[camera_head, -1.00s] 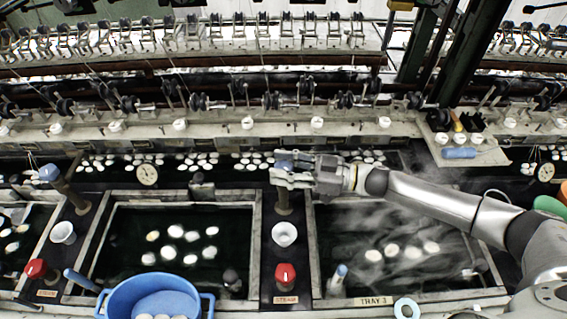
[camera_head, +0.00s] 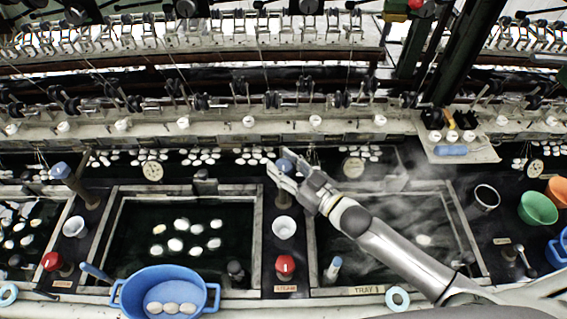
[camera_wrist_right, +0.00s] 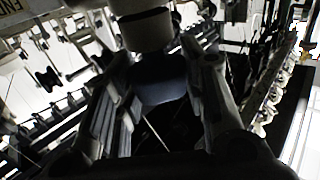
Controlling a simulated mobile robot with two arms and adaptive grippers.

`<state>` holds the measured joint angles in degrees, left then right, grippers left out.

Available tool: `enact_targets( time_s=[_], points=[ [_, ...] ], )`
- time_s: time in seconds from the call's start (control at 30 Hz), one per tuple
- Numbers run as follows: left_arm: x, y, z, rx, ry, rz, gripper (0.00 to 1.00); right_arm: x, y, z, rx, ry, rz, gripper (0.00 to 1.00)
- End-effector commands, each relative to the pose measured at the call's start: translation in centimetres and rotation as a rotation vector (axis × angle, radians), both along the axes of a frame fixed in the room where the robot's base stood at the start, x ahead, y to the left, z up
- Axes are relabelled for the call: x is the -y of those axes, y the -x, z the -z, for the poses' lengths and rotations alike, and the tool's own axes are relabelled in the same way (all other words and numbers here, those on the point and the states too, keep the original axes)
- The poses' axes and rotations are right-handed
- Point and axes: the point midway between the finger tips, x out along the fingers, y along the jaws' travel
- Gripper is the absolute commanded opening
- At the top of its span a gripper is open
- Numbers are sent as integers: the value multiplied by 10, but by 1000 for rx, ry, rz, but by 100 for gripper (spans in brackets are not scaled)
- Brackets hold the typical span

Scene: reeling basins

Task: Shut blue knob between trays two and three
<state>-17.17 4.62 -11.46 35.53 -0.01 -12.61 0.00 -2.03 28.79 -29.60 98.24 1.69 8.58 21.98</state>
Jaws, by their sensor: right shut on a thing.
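The blue knob (camera_head: 287,164) tops a dark post on the divider between the middle tray (camera_head: 257,238) and the right tray (camera_head: 310,240), whose label reads TRAY 3. My right gripper (camera_head: 281,165) comes in from the lower right with its fingers on either side of this knob, shut on it. The post is partly covered by the gripper in the head view. My left gripper is not in view.
A white cup (camera_head: 284,228) and a red STEAM knob (camera_head: 285,264) stand on the same divider, nearer me. Another blue knob (camera_head: 61,170) stands on the left divider. A blue basin (camera_head: 165,292) is at the front. Vapour hangs over the right tray, beneath my forearm.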

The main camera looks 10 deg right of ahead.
Motion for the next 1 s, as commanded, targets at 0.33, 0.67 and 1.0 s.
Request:
enact_targets(
  time_s=[0.33, 0.67, 1.0],
  points=[
    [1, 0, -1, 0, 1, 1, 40, 0, 0, 0, 2, 0, 14, 15],
    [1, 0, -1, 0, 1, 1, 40, 0, 0, -1, 2, 0, 13, 61],
    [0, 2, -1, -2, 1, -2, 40, 1, 1, 0, 1, -1, 13, 61]
  ],
)
